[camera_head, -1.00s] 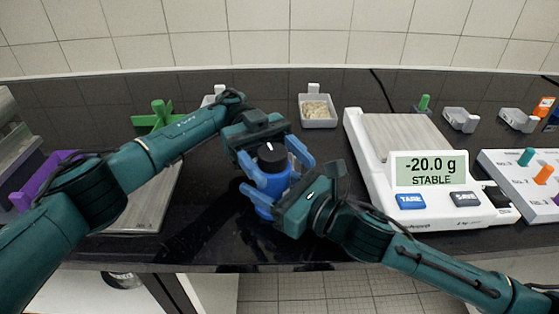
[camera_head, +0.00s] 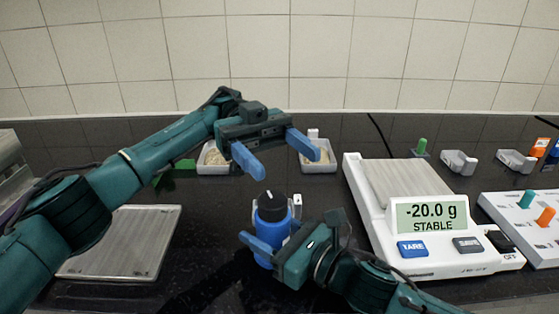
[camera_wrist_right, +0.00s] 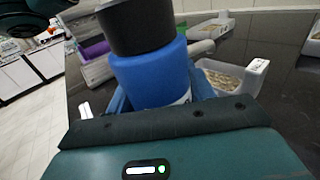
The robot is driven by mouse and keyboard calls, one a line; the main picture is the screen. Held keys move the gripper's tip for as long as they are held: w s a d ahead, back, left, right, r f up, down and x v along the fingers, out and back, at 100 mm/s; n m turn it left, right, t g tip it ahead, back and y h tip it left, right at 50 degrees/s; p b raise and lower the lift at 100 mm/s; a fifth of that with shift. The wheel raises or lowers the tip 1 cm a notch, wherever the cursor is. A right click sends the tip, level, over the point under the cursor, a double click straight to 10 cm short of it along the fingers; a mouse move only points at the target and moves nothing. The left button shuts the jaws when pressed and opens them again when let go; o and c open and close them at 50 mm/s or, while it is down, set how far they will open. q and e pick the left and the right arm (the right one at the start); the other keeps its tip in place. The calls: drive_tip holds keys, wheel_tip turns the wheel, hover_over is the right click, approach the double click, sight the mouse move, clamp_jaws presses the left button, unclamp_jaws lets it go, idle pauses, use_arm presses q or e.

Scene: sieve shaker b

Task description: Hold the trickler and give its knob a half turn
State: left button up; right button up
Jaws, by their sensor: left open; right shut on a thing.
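The trickler is a blue bottle (camera_head: 270,214) with a black knob (camera_head: 271,202) that bears a white mark. It stands upright at the middle of the dark bench. My right gripper (camera_head: 266,240) is shut on the blue body from the front right. In the right wrist view the blue body (camera_wrist_right: 150,75) sits between the fingers, with the black knob (camera_wrist_right: 137,25) above. My left gripper (camera_head: 278,160) is open and empty, above and apart from the knob. Whether the trickler's base touches the bench is hidden.
A white balance (camera_head: 400,240) reading -20.0 g stands to the right, near my right arm. White trays (camera_head: 318,166) of pale grains are behind the trickler. A metal plate (camera_head: 125,240) lies at left. A panel with coloured pegs (camera_head: 525,225) is at far right.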

sight(284, 198)
use_arm(q)
drive_tip(key=w+a+r+m+t+h, duration=0.3)
drive_tip(key=w+a+m+t+h, duration=0.25)
drive_tip(key=a+h, duration=0.25)
drive_tip(key=s+a+f+m+t, duration=0.2)
drive_tip(key=s+f+m+t, duration=0.3)
drive_tip(key=f+m+t, duration=1)
drive_tip(key=shift+m+g+h, duration=0.4)
drive_tip(key=shift+m+g, duration=0.15)
drive_tip(key=shift+g, duration=0.1)
drive_tip(key=d, duration=0.3)
drive_tip(key=w+d+r, duration=0.1)
drive_tip(key=d, duration=0.3)
drive_tip(key=d+r, duration=0.1)
drive_tip(key=d, duration=0.2)
drive_tip(key=shift+w+d, duration=0.35)
drive_tip(key=shift+d, duration=0.05)
drive_tip(key=shift+c, duration=0.5)
drive_tip(key=c, duration=0.9)
